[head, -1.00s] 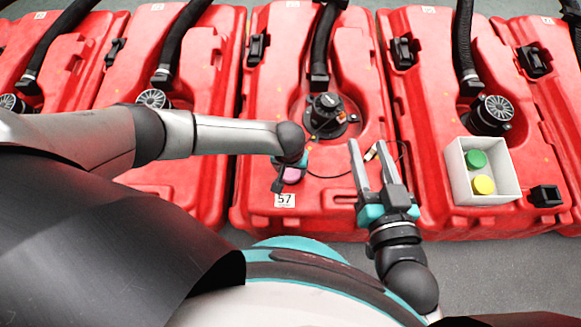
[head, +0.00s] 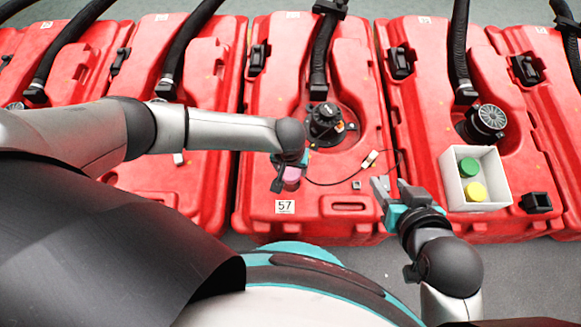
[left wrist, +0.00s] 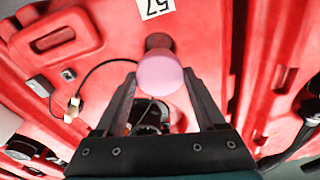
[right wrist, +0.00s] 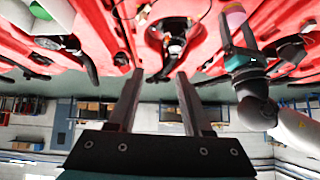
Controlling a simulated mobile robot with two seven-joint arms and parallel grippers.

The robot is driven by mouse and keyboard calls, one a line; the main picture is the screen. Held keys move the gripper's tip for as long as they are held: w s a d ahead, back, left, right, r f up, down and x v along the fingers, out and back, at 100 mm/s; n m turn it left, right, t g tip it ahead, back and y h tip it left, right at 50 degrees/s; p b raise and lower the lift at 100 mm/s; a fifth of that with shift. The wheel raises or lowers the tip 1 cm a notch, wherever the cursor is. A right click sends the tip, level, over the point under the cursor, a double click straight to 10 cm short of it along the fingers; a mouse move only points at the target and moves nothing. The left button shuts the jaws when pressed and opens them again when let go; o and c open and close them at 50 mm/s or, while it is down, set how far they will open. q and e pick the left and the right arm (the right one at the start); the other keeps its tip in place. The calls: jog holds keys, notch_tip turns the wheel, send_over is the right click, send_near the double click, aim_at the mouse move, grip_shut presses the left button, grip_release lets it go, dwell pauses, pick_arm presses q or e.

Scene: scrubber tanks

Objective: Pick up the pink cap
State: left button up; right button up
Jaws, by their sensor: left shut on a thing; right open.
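The pink cap (head: 292,174) is at my left gripper (head: 284,172), above the front of the middle red tank (head: 330,218). In the left wrist view the pink cap (left wrist: 160,74) sits between the two fingertips, and my left gripper (left wrist: 160,84) is shut on it. A dark round opening (left wrist: 159,42) shows on the tank just beyond the cap. The pink cap (right wrist: 235,17) also shows in the right wrist view. My right gripper (head: 391,186) is open and empty, low over the right side of the middle tank; its parted fingers show in the right wrist view (right wrist: 158,95).
A white open box (head: 499,202) holding a green cap (head: 469,167) and a yellow cap (head: 475,192) stands on the tank to the right. A black pump fitting (head: 326,122) with a thin cable (head: 322,184) lies behind my left gripper. Black hoses rise at the back.

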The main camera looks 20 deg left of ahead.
pick_arm(q)
notch_tip(320, 180, up, 5)
jog(key=shift+f+p, duration=0.15)
jog(key=shift+p, duration=1.05)
pick_arm(e)
jog(key=s+d+g+h, duration=0.2)
jog(key=s+d+g, duration=0.2)
jog(key=d, duration=0.1)
pick_arm(q)
notch_tip(320, 180, up, 8)
jog(key=p, duration=0.4)
jog(key=shift+r, duration=0.2)
pick_arm(e)
notch_tip(320, 180, down, 8)
jog(key=s+g, duration=0.1)
pick_arm(q)
jog(key=shift+r+p, duration=0.85)
jog(key=shift+r, duration=0.15)
pick_arm(e)
jog(key=shift+a+r+m, duration=0.1)
jog(key=shift+r+m, duration=0.2)
jog(key=shift+r, duration=0.6)
pick_arm(q)
notch_tip(320, 180, up, 5)
jog(key=p, duration=0.4)
send_over(290, 171)
jog(key=shift+f, duration=0.1)
pick_arm(e)
jog(key=shift+r, duration=2)
jog(key=shift+f, duration=0.1)
